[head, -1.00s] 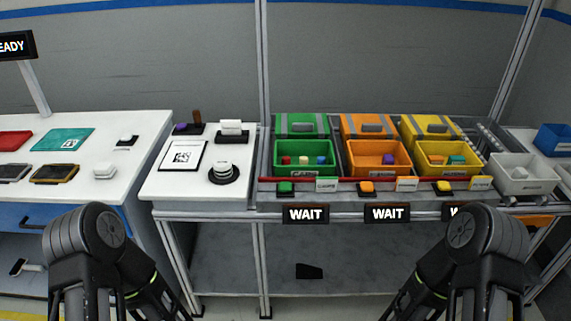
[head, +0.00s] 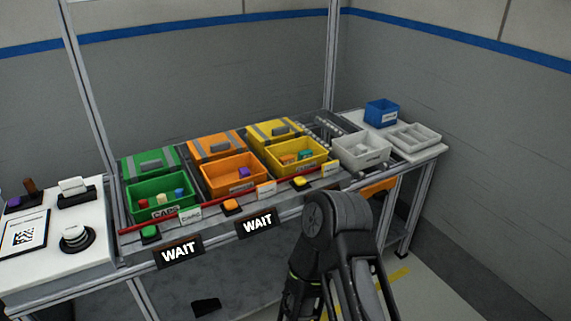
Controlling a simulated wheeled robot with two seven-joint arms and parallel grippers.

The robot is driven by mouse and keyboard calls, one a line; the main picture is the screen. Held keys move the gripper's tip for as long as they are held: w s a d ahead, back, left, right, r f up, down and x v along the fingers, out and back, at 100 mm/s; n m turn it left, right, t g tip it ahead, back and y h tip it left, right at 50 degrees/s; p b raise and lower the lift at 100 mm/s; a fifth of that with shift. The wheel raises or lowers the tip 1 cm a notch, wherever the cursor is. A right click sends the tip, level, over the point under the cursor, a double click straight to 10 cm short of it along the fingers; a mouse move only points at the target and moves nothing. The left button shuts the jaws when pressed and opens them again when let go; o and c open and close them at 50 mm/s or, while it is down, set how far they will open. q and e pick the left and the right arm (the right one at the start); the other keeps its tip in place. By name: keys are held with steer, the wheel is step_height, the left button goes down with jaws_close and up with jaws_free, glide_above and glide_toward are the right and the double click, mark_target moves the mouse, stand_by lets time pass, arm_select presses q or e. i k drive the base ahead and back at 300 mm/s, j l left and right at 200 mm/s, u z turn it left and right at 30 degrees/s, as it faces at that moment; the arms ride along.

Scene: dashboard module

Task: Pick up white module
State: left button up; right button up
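A white block (head: 73,185) sits on a black holder at the back of the white table on the left. A round white piece (head: 75,234) sits on a black base nearer the front. A white bin (head: 361,151) right of the yellow bin holds small whitish pieces, too small to make out. I cannot tell which of these is the white module. My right arm rises from the bottom edge right of centre, but its gripper's fingertips do not show. My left arm is out of the picture.
Green (head: 160,197), orange (head: 233,176) and yellow (head: 296,157) bins stand in a row behind a red rail. A blue bin (head: 381,113) and a divided white tray (head: 414,137) are at the far right. Frame posts (head: 92,100) rise behind. Floor right of the bench is clear.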

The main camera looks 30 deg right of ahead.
mark_target(360, 149)
steer(key=z, duration=1.5)
steer(key=i+z, duration=0.3)
steer(key=i, duration=0.3)
steer(key=i+z, duration=0.35)
steer(key=i, duration=0.3)
steer(key=i+j+z, duration=0.3)
steer(key=i, duration=0.25)
